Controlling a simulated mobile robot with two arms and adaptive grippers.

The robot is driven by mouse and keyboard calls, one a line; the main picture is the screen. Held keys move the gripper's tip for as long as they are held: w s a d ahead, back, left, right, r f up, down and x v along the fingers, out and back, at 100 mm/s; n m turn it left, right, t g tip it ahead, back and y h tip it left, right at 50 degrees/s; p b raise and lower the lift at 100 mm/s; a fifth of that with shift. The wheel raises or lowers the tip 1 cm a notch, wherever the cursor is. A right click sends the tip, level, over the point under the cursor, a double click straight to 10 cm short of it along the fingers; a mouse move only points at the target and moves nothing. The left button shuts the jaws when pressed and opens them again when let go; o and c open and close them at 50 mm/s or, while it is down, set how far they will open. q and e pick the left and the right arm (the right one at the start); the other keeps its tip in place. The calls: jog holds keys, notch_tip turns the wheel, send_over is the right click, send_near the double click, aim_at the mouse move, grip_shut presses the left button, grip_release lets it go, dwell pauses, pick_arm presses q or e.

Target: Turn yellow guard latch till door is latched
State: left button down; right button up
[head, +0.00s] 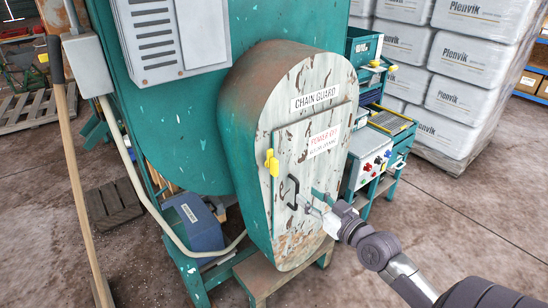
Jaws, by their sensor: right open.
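The chain guard (300,90) is a tall rounded housing with a worn, pale front and teal sides. Its door (308,170) is a flaking pale panel with a red-lettered label and a black pull handle (289,191). The door lies against or very near the guard face; I cannot tell if a small gap is left. The yellow guard latch (271,163) sits at the door's left edge, roughly upright. My right gripper (311,202) is open and empty, in front of the lower door, right of the handle and below right of the latch. My left gripper is out of view.
A control box (370,160) with buttons stands on a teal frame right of the guard. Wrapped sack pallets (462,70) stand behind it. A wooden pole (68,165) leans at left. A blue box (192,225) sits low beside the guard. Floor at right is clear.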

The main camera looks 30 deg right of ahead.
aim_at(277, 163)
jog(key=shift+t+y, duration=0.3)
jog(key=shift+t, duration=0.1)
jog(key=w+r+p, duration=0.1)
jog(key=w, duration=0.3)
jog(key=w+a+r+p, duration=0.1)
jog(key=w, duration=0.3)
jog(key=w+a+r+p, duration=0.1)
jog(key=w+r, duration=0.1)
jog(key=w, duration=0.2)
jog(key=shift+w+r, duration=0.1)
jog(key=shift+w, duration=0.75)
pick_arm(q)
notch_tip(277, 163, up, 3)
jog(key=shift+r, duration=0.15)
pick_arm(e)
jog(key=shift+a, duration=0.1)
grip_shut()
